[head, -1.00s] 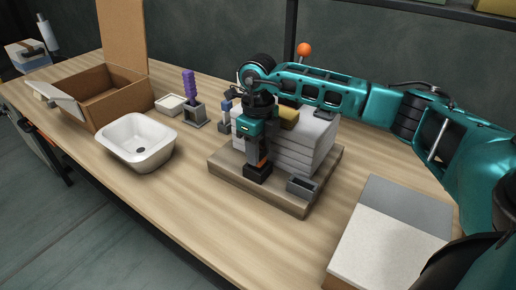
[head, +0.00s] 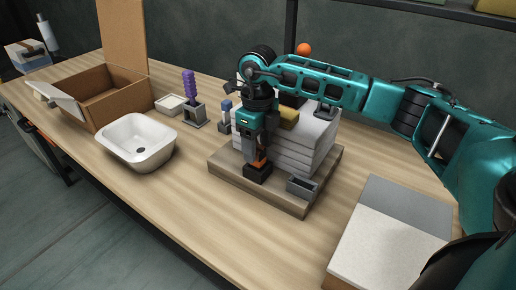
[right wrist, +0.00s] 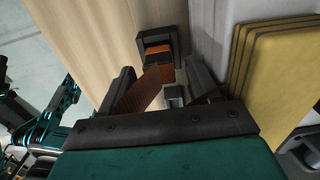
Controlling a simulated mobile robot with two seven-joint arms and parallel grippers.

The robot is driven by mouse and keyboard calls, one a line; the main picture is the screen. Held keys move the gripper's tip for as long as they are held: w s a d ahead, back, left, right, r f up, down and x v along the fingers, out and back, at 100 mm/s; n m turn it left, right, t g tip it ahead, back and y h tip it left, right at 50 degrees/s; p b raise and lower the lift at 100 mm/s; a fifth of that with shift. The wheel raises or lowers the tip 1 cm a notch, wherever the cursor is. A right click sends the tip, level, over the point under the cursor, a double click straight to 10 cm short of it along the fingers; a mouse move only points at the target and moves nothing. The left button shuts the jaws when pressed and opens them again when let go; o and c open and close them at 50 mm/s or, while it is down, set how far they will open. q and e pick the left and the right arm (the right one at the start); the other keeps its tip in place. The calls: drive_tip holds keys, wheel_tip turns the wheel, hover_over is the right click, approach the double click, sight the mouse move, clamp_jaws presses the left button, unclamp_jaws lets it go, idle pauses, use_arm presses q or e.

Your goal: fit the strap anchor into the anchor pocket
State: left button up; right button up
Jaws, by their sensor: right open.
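A black block with an orange strap (head: 262,157), which looks like the strap anchor (head: 257,174), is at the front left of the wooden board. In the right wrist view the dark block (right wrist: 157,36) shows beyond the fingertips, with a brown-orange strap (right wrist: 138,92) running back between the fingers. My right gripper (head: 252,157) points down just above the block, open. The fingers (right wrist: 165,88) are apart; I cannot tell whether they touch the strap. A grey open-topped box (head: 302,187), perhaps the anchor pocket, sits to the right on the board. My left gripper is not in view.
A white basin (head: 138,140) and cardboard box (head: 98,90) stand left. A flat two-tone slab (head: 390,240) lies at front right.

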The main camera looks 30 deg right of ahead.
wheel_tip(320, 180, up, 10)
drive_tip(key=shift+r, duration=0.25)
idle(0.6)
